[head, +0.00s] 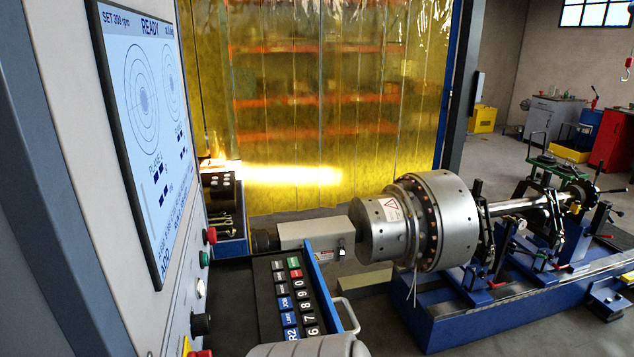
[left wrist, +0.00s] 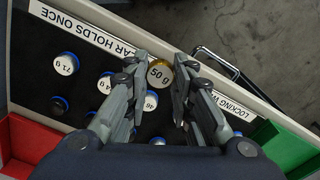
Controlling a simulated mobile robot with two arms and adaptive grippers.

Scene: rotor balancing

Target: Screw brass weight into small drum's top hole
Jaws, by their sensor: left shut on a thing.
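In the left wrist view my left gripper (left wrist: 160,82) is shut on the round brass weight (left wrist: 158,72), whose pale top reads "50 g". The weight sits between the fingertips over the black weight tray (left wrist: 110,62); I cannot tell how high it is above the tray. In the head view the small drum (head: 381,229) is the narrower grey cylinder with a warning label, at the left end of the rotor, joined to the larger drum (head: 450,222). Its top hole is too small to make out clearly. My right gripper is not in view.
Several blue-ringed weights (left wrist: 66,64) stand in the tray, with a red bin (left wrist: 35,140) at left and a green bin (left wrist: 284,146) at right. In the head view, a control panel (head: 140,90) and keypad (head: 290,300) stand left of the rotor; a yellow curtain (head: 320,100) hangs behind.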

